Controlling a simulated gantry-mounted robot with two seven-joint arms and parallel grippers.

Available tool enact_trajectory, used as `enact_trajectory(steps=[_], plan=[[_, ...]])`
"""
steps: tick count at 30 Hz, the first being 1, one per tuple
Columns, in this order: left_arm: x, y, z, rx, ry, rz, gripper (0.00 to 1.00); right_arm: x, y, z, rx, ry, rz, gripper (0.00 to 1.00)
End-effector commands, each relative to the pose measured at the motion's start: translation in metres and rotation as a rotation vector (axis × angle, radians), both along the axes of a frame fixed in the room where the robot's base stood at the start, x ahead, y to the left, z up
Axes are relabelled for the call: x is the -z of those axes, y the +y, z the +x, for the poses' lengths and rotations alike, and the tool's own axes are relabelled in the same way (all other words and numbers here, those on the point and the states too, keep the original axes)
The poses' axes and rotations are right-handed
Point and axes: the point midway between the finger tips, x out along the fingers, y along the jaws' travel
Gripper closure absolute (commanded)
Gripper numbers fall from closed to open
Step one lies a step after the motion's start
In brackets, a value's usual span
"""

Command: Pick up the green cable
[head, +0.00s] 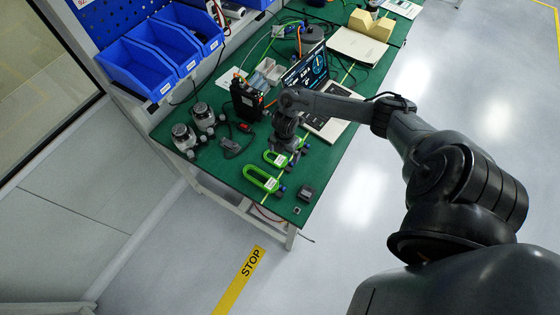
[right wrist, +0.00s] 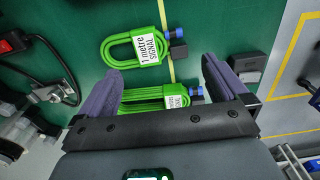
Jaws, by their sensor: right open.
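Two looped green cables with white labels lie on the green table. The nearer green cable (head: 262,180) is clear of my gripper in the head view. The farther green cable (head: 275,159) is partly hidden by my right gripper (head: 287,147), which hangs over it. In the right wrist view, one cable (right wrist: 120,52), labelled "1 metre", lies beyond the fingertips. The other cable (right wrist: 150,104) lies between the two open fingers of my right gripper (right wrist: 158,80), partly covered by the gripper body. I cannot tell whether the fingers touch it. My left gripper is not in view.
An open laptop (head: 325,118) stands close beside my right arm. A small dark box (head: 305,192) lies near the table corner. Grey actuators (head: 185,138) and a black device (head: 246,100) stand left and behind. Blue bins (head: 140,65) line the back wall.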

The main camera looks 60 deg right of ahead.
Motion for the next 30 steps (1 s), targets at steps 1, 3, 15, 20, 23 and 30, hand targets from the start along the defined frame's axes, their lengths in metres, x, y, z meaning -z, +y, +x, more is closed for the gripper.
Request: enact_trajectory(steps=[1,3,15,20,23,30], plan=[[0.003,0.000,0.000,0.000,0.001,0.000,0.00,0.007,0.001,0.000,0.002,0.001,0.001,0.00],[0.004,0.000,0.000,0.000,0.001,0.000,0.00,0.013,0.000,0.000,0.001,0.000,0.000,0.00],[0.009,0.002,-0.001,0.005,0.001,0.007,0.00,0.047,-0.001,-0.003,0.001,0.002,0.000,0.00],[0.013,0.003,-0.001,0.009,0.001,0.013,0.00,0.065,-0.002,-0.002,0.001,0.000,-0.001,0.00],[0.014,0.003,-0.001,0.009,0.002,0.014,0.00,0.069,-0.002,-0.002,-0.001,-0.001,-0.002,0.00],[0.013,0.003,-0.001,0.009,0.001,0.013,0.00,0.070,-0.002,-0.002,-0.001,-0.002,-0.003,0.00]])
